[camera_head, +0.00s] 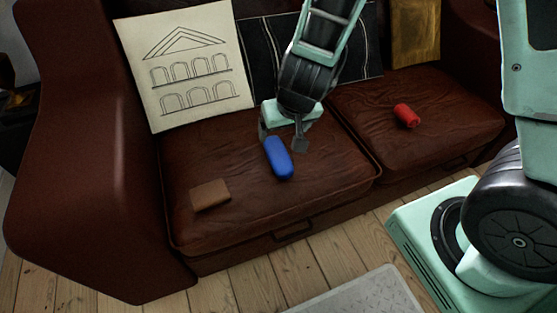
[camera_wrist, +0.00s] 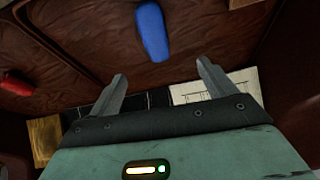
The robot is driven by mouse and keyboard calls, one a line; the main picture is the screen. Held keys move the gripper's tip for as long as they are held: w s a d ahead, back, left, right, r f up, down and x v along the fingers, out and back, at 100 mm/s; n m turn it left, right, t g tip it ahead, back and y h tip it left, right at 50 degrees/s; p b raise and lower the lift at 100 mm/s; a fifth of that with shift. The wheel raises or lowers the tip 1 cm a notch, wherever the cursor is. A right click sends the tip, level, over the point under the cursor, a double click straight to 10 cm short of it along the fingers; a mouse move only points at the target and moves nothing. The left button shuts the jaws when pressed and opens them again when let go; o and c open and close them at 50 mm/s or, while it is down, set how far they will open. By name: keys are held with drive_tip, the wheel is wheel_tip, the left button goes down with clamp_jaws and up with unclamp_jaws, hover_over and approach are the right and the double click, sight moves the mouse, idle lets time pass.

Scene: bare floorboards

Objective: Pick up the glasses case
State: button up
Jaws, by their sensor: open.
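A blue, rounded, elongated glasses case (camera_head: 278,159) lies on the left seat cushion of a brown leather sofa. My gripper (camera_head: 282,139) is above and just behind it, pointing down, with its fingers apart and nothing held. The open gripper (camera_wrist: 161,70) also shows there. I cannot tell the exact height of the fingers over the case.
A brown wallet-like object (camera_head: 211,195) lies left of the case. A red can-like object (camera_head: 406,116) lies on the right cushion. A white pillow with a building drawing (camera_head: 187,65) and a dark pillow (camera_head: 269,47) lean on the backrest. The sofa's left arm (camera_head: 95,190) rises beside the cushion.

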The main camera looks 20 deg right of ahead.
sight(279, 154)
drive_tip(key=b+x, duration=0.3)
drive_tip(key=x, duration=0.3)
drive_tip(key=b+x, duration=0.4)
drive_tip(key=x, duration=0.2)
drive_tip(key=d+b+x, duration=0.1)
drive_tip(key=b+x, duration=0.3)
drive_tip(key=x, duration=0.2)
drive_tip(key=shift+d+f, duration=0.1)
drive_tip(key=c, duration=1.1)
